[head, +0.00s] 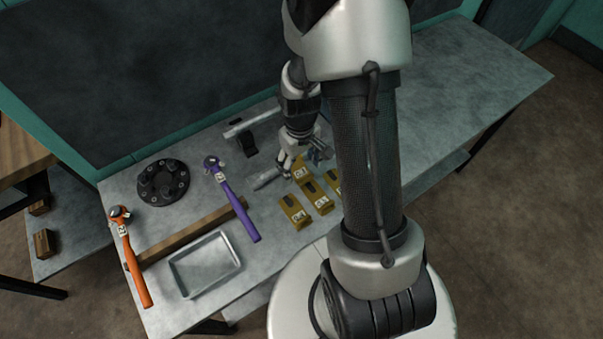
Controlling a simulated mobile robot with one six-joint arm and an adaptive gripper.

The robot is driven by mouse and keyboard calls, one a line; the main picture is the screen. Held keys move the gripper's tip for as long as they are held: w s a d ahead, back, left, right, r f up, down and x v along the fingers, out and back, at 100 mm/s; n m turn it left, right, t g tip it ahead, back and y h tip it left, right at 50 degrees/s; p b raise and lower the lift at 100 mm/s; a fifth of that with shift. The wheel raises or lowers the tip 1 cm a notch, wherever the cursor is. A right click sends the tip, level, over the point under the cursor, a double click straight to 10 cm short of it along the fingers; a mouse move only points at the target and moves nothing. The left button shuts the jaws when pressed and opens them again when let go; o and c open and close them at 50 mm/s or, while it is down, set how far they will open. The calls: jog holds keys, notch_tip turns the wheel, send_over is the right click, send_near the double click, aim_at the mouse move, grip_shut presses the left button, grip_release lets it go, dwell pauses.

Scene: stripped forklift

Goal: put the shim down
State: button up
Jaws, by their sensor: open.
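Several yellow shims with white labels lie in a cluster on the grey workbench (455,90). The front-left shim (293,213), a middle shim (318,198) and a back shim (301,173) show clearly. Another shim (334,180) is partly hidden behind my arm. My gripper (286,170) points down at the back-left edge of the cluster, close to the back shim. It is open, and I see no shim held in it. Whether its fingers touch the back shim is too small to tell.
A small grey part (266,179) lies just left of my gripper. A purple ratchet (237,205), orange ratchet (131,262), black flanged hub (163,183), wooden bar (190,232) and metal tray (205,264) occupy the left. The bench's right end is clear.

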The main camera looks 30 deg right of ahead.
aim_at(301, 174)
jog(key=f, duration=0.1)
jog(key=f+b, duration=0.1)
jog(key=f, duration=0.1)
jog(key=f+b, duration=0.1)
jog(key=shift+w+d+f, duration=0.15)
jog(key=shift+d+f, duration=0.15)
jog(key=shift+f, duration=0.1)
jog(key=shift+c, duration=0.4)
jog(key=c, duration=1.2)
jog(key=shift+r, duration=0.2)
